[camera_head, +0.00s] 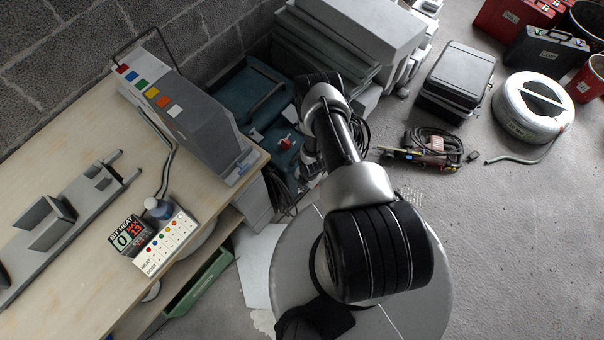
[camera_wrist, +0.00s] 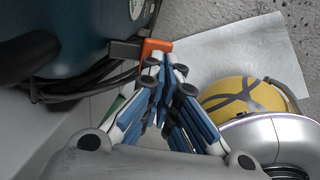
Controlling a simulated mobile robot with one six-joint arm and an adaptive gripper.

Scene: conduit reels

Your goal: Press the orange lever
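The orange lever (camera_wrist: 155,47) shows in the wrist view at the upper middle, on a dark grey arm sticking out from a teal machine (camera_wrist: 80,30). My gripper (camera_wrist: 167,68) has its blue-and-white fingers drawn together, with the tips just below the lever's orange end. Nothing is seen between the tips. I cannot tell whether they touch the lever. In the head view, the teal machine (camera_head: 245,90) stands on the floor beside the workbench, partly behind my arm. My gripper is hidden there, and a small red part (camera_head: 287,143) shows on the machine's front.
A wooden workbench (camera_head: 70,185) with a grey unit and a small control panel (camera_head: 165,243) stands at left. Grey boxes (camera_head: 340,40) are stacked behind my arm. A corded tool (camera_head: 425,148), a black case (camera_head: 457,78) and a conduit reel (camera_head: 533,105) lie on the right floor.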

